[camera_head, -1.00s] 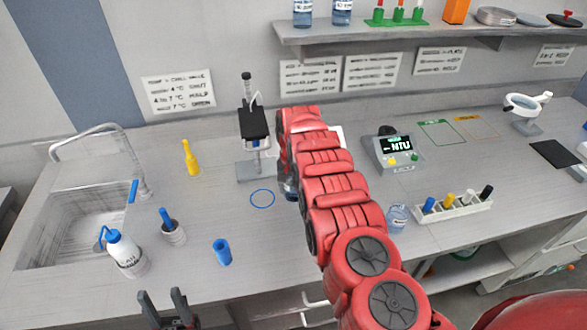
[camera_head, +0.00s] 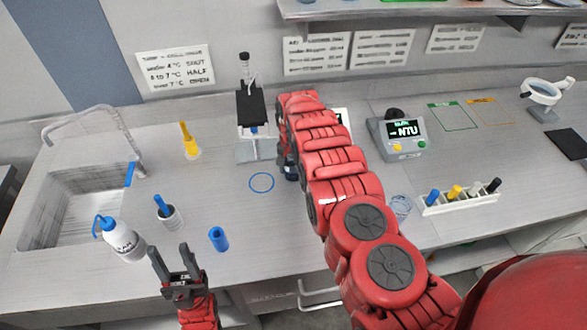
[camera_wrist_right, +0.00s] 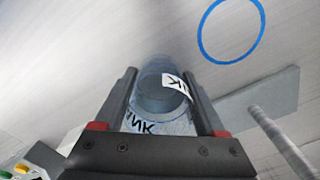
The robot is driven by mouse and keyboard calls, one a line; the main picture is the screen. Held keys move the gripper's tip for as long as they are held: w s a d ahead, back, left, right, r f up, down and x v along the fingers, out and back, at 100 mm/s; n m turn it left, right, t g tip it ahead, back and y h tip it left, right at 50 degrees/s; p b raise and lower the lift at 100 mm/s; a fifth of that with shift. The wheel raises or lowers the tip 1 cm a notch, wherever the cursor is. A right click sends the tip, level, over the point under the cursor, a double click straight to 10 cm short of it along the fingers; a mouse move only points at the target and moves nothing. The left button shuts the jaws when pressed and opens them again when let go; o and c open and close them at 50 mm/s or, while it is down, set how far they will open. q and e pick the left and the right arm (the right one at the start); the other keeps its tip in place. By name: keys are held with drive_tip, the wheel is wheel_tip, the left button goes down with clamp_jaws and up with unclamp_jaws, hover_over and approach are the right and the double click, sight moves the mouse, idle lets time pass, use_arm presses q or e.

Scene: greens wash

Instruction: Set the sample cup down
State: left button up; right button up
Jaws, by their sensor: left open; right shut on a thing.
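My right gripper (camera_wrist_right: 165,95) is shut on a clear sample cup (camera_wrist_right: 160,88) with dark lettering on a white label. In the head view the cup is mostly hidden by my red right arm; a dark bluish part (camera_head: 291,170) shows at the arm's left edge. A blue ring (camera_head: 261,183) marked on the bench lies just left of it, and in the right wrist view the ring (camera_wrist_right: 203,38) is empty, up and right of the cup. I cannot tell whether the cup touches the bench. My left gripper (camera_head: 168,252) is open and empty near the front edge.
A black-topped stand (camera_head: 252,115) is behind the ring. An NTU meter (camera_head: 398,135), a clear cup (camera_head: 401,206) and a vial rack (camera_head: 462,198) are to the right. A blue cylinder (camera_head: 218,239), a wash bottle (camera_head: 121,238) and the sink (camera_head: 75,190) are left.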

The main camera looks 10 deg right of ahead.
drive_tip(key=shift+a+f, duration=0.2)
drive_tip(key=shift+f, duration=0.05)
drive_tip(key=o, duration=1.4)
drive_tip(key=shift+w+d, duration=0.1)
drive_tip(key=shift+d, duration=0.05)
drive_tip(key=shift+r, duration=0.15)
